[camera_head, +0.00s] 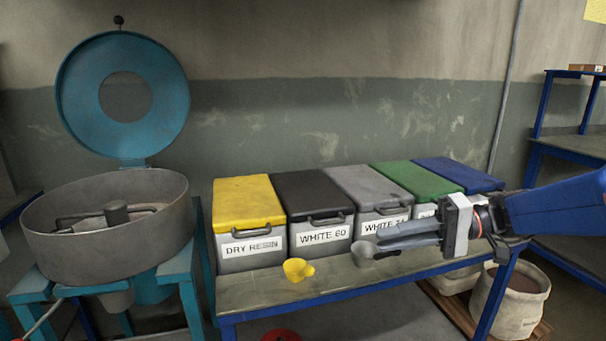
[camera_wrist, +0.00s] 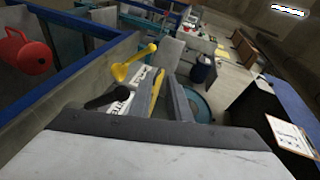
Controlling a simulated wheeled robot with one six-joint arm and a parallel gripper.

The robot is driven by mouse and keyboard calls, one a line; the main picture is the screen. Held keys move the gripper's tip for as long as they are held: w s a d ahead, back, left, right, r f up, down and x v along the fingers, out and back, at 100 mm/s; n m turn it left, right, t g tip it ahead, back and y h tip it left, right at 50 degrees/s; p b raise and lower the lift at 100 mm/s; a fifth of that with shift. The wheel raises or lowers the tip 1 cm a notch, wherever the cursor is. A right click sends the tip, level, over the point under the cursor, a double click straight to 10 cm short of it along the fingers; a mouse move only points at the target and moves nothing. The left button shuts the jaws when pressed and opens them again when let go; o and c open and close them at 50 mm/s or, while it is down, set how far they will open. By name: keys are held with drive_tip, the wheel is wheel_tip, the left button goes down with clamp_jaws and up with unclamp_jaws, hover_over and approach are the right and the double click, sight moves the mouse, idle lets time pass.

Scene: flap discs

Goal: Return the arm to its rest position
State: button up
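My gripper (camera_head: 380,242) is at the right in the head view, above the blue-framed bench (camera_head: 340,298), its grey fingers pointing left. In the wrist view a narrow gap shows between the fingers (camera_wrist: 168,95), with yellow visible through it; nothing is held between them. A grey scoop (camera_head: 364,251) lies on the bench just beyond the fingertips in the head view. In the wrist view the dark scoop (camera_wrist: 106,97) is left of the fingers, apart from them. My blue arm (camera_head: 560,208) reaches in from the right edge.
A yellow scoop (camera_head: 297,270) lies near the bench's front. Lidded bins line the back: yellow (camera_head: 248,202), black (camera_head: 312,194), grey (camera_head: 365,188), green (camera_head: 415,181) and blue (camera_head: 458,174). A round mixing pan (camera_head: 105,245) with a raised teal lid (camera_head: 165,95) stands left. A sack (camera_head: 513,300) is below right.

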drive_tip(key=s+f+m+h, duration=0.1)
drive_tip(key=s+f+h, duration=0.7)
drive_tip(key=s+f, duration=0.4)
drive_tip(key=s+d+f+t+h, duration=0.1)
drive_tip(key=d+t+h, duration=0.1)
drive_tip(key=d, duration=0.3)
drive_tip(key=s+d+f+t+h, duration=0.1)
drive_tip(key=d+t+h, duration=0.1)
drive_tip(key=d+h, duration=0.3)
drive_tip(key=shift+s+d+f+m+t+h, duration=0.3)
drive_tip(key=shift+s+d+f, duration=0.1)
drive_tip(key=shift+d, duration=0.1)
